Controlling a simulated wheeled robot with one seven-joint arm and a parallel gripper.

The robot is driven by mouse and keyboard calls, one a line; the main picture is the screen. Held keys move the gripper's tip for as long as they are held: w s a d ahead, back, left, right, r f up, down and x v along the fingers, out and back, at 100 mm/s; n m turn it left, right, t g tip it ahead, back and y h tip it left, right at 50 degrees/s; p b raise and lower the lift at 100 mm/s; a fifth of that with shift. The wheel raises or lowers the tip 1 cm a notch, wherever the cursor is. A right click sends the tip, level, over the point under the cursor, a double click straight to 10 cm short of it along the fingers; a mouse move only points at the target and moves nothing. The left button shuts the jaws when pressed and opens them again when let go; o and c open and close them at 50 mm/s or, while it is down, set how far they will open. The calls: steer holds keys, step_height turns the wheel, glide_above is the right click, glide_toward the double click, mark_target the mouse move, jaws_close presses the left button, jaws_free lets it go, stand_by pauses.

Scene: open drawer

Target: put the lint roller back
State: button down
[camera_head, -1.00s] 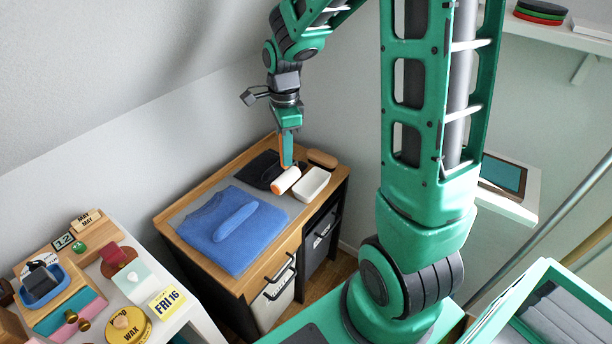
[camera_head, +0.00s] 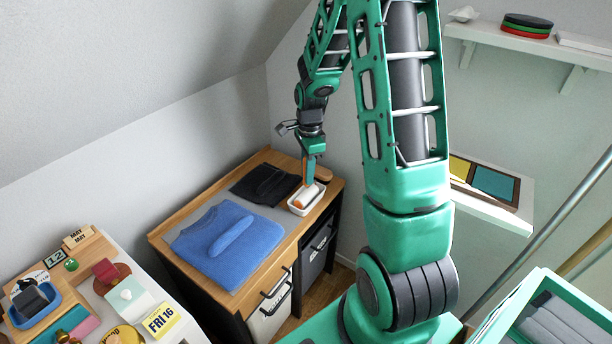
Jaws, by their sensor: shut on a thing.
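The lint roller (camera_head: 306,195) is a white cylinder with an orange end. It is at the white tray (camera_head: 294,207) on the right side of the wooden cabinet top, and appears to lie inside or just above the tray's walls; I cannot tell whether it touches the bottom. My gripper (camera_head: 308,182) points down over the tray and is shut on the lint roller. The gripper's fingers hide part of the roller.
A folded blue garment (camera_head: 205,247) lies on the grey mat, with a dark folded cloth (camera_head: 265,185) behind it. A brown brush-like object (camera_head: 324,174) lies behind the tray. A cluttered table (camera_head: 190,330) stands at the lower left.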

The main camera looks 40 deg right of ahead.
steer(key=shift+f, duration=0.7)
steer(key=c, duration=1.6)
jaws_free()
steer(key=shift+c, duration=0.2)
